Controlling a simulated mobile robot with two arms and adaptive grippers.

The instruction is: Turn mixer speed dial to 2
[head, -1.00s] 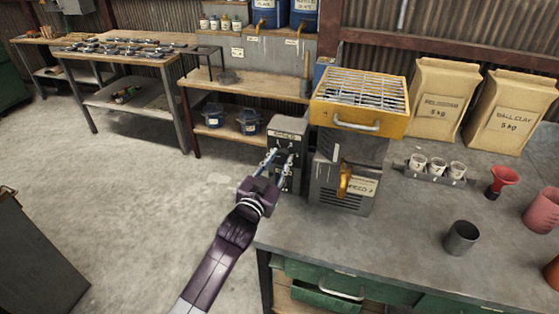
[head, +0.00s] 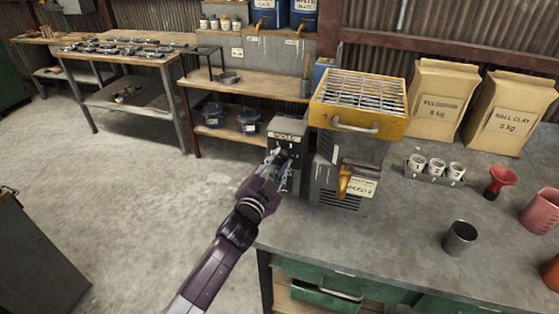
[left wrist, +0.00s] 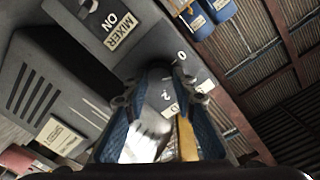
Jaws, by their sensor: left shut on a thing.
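The dark control box (head: 288,127) stands at the left end of the bench, beside the mixer (head: 325,177). My left gripper (head: 278,160) is at the front face of this box, with its arm rising from below. In the left wrist view my left gripper (left wrist: 160,105) is shut on the grey speed dial (left wrist: 158,88), with one blue finger on each side. A 0 and a 2 show on the dial's plate (left wrist: 182,72). A yellow strip (left wrist: 187,140) shows between the fingers. Which mark the dial points to is not clear. My right gripper is out of view.
A MIXER ON label (left wrist: 118,28) is near the dial.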

